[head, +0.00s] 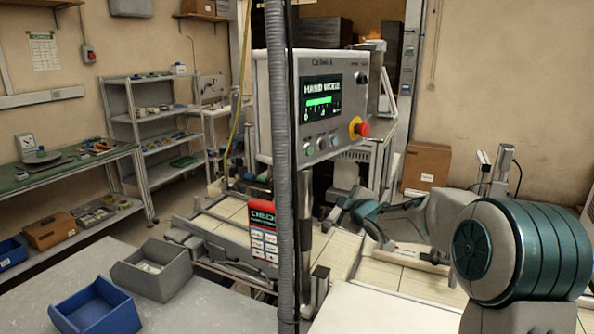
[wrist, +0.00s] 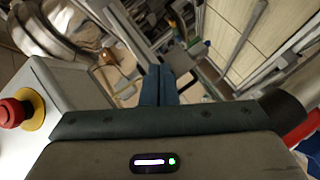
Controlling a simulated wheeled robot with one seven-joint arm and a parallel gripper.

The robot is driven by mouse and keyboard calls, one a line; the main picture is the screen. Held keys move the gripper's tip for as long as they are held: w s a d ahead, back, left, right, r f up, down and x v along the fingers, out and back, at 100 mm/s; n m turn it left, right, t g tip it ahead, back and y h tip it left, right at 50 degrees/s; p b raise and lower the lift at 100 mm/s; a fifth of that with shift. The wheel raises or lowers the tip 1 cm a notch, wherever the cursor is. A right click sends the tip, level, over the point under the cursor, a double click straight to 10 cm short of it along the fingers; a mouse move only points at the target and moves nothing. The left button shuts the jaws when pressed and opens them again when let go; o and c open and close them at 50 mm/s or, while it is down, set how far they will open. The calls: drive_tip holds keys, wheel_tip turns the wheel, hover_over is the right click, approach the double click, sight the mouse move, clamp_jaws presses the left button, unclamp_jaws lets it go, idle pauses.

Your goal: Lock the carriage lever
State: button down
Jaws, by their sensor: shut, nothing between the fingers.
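My gripper (wrist: 160,84) shows in the wrist view with its two dark blue fingers together and nothing between them. In the head view my arm reaches in from the right over a pale slatted machine bed (head: 395,276). The arm's far end is partly hidden behind a post and the control panel. I cannot pick out the carriage lever for certain in either view. A small brown knob-like part (wrist: 107,57) lies beyond and left of the fingers in the wrist view, apart from them. I cannot tell what it is.
A control panel (head: 262,100) with a red stop button (head: 361,129) stands over the bed; the button also shows in the wrist view (wrist: 14,112). A grey ribbed conduit (head: 280,190) rises in front. A blue bin (head: 98,312) and a grey bin (head: 150,280) sit front left.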

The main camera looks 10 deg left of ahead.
drive_tip(key=w+a+f+n+y, duration=0.3)
drive_tip(key=w+a+n+y, duration=0.2)
drive_tip(key=n+y, duration=0.1)
drive_tip(key=shift+w+y, duration=0.25)
drive_tip(key=shift+y, duration=0.15)
drive_tip(key=w+a+r+p, duration=0.2)
drive_tip(key=a+r+p, duration=0.2)
drive_tip(key=a+r, duration=0.1)
drive_tip(key=shift+w+a+r+p, duration=0.15)
drive_tip(key=shift+a+r+p, duration=0.25)
drive_tip(key=shift+r, duration=0.2)
idle(1.9)
